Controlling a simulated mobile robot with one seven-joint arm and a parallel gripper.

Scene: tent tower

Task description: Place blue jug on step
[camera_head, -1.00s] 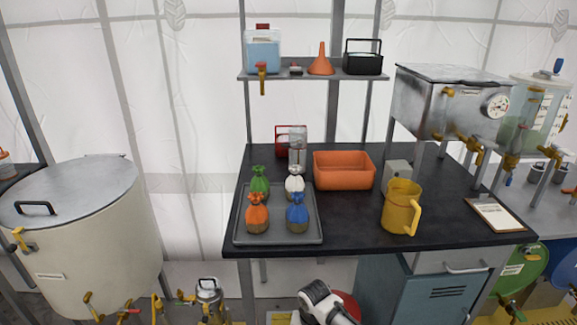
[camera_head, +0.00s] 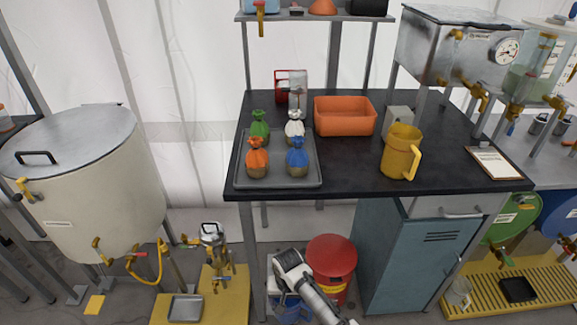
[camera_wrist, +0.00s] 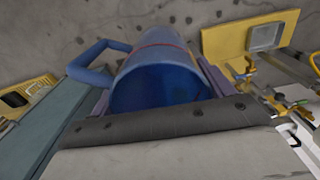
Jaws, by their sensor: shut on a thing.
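The blue jug (camera_wrist: 160,65) fills the middle of the wrist view, its open mouth toward the camera and its handle on the left. My gripper (camera_wrist: 157,88) is shut on it, with a finger on each side. In the head view a part of the blue jug (camera_head: 290,308) shows low beside the table leg, mostly hidden by my arm. No thing is clearly marked as the step. A low yellow platform (camera_head: 228,300) stands on the floor to the left, and it also shows in the wrist view (camera_wrist: 222,42). A low yellow slatted platform (camera_head: 480,290) lies at the right.
A red bin (camera_head: 332,262) and a blue-grey cabinet (camera_head: 410,255) stand under the black table (camera_head: 350,180), close to my arm. A grey tray (camera_head: 186,308) and a metal vessel (camera_head: 213,236) are at the left platform. A large cream tank (camera_head: 85,185) stands far left.

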